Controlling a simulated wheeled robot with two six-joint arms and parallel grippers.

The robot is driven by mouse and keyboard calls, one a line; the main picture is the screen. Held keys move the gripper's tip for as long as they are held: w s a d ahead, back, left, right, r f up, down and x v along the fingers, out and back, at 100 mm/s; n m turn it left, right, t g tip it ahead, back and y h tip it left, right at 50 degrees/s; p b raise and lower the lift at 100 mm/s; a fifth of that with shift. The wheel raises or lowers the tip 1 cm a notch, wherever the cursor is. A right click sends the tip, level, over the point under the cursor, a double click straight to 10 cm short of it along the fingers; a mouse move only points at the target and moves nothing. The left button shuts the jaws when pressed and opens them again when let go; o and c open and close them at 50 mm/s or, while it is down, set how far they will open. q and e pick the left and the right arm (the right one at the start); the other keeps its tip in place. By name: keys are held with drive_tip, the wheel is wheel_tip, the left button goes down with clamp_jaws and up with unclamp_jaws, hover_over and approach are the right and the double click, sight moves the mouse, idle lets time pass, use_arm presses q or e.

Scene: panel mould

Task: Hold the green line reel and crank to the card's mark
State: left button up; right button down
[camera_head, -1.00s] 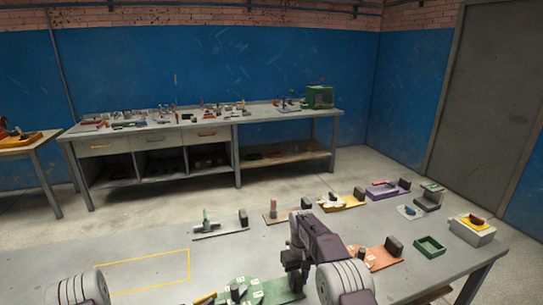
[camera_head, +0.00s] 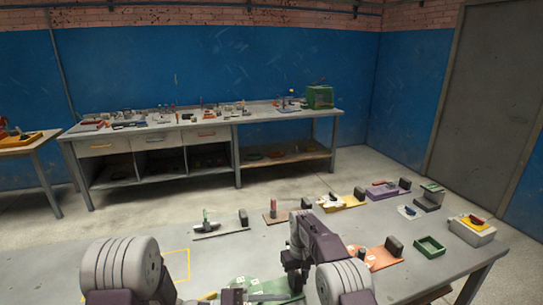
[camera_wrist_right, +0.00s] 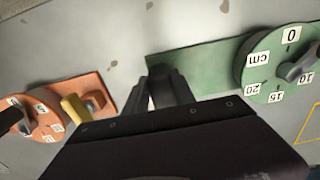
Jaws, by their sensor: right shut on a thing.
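The green line reel (camera_head: 262,284) lies at the near edge of the head view, partly hidden by my arms. In the right wrist view its green base (camera_wrist_right: 205,66) and round dial (camera_wrist_right: 262,90) show, with 0, cm, 20, 15 and 10 labels and a dark crank part (camera_wrist_right: 292,70) at the centre. My right gripper (camera_head: 295,278) is shut at the end of the reel's base; its fingers (camera_wrist_right: 170,88) hide what lies between them. My left arm is at the lower left; its wrist hides part of the table and its jaws cannot be made out. I cannot identify the card.
An orange reel (camera_head: 380,257) is right of the gripper. A green tray (camera_head: 430,247) and a grey box (camera_head: 472,231) lie further right. Other small stations line the table's far edge. A yellow outline (camera_head: 188,265) marks the bare table at left.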

use_arm(q)
drive_tip(key=s+f+m+g+y, duration=0.2)
drive_tip(key=s+m+g+y, duration=0.4)
drive_tip(key=m, duration=1.1)
drive_tip(key=s+d+y, duration=0.1)
drive_tip(key=s, duration=0.2)
drive_tip(key=shift+f+m+g+y, duration=0.15)
drive_tip(key=shift+m+g+y, duration=0.15)
drive_tip(key=shift+g+y, duration=0.1)
